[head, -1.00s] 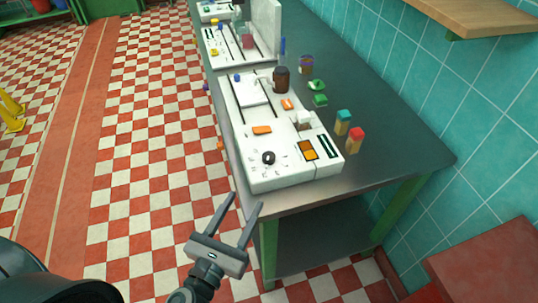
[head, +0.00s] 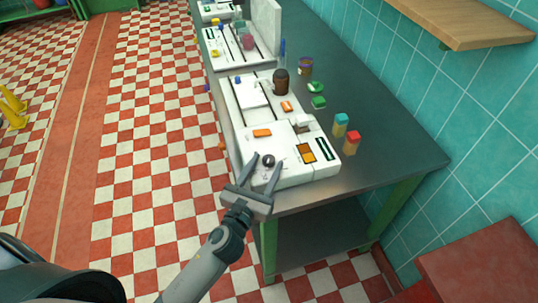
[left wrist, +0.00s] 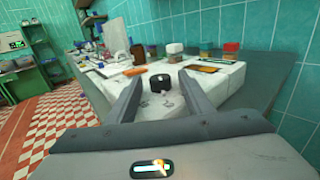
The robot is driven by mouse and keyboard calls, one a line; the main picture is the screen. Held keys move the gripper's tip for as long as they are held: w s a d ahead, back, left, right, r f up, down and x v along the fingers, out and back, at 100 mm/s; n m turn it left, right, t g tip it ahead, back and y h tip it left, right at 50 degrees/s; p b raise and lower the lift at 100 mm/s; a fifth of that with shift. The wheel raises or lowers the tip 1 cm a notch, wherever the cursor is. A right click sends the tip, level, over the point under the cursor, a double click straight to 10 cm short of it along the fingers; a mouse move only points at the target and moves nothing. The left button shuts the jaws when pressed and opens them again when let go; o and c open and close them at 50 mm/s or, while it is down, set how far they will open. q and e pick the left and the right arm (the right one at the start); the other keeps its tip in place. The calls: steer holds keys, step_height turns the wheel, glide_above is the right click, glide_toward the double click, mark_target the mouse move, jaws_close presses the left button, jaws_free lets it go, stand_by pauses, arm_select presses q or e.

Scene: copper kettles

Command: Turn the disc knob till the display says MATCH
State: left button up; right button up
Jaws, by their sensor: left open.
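The black disc knob (head: 268,161) sits on the near end of a white panel (head: 303,174) on the bench. It also shows in the left wrist view (left wrist: 160,83), between my finger ends. My left gripper (head: 267,162) is open, with one finger on each side of the knob and a gap showing around it. I cannot tell whether the fingertips are level with the knob. A small dark display (head: 323,149) is on the panel's right; its text is too small to read. My right gripper is not in view.
An orange square (head: 306,154) and an orange block (head: 262,133) are on the panel. Red-topped (head: 351,142) and teal-topped (head: 340,124) blocks stand to the right on the dark bench (head: 395,140). A brown bottle (head: 281,82) stands farther back. The tiled wall bounds the right side.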

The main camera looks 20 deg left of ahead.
arm_select(q)
steer(key=shift+w+d, duration=0.1)
steer(key=shift+w, duration=1.35)
steer(key=c, duration=1.1)
steer(key=shift+m+h+p, duration=0.3)
steer(key=shift+p, duration=0.15)
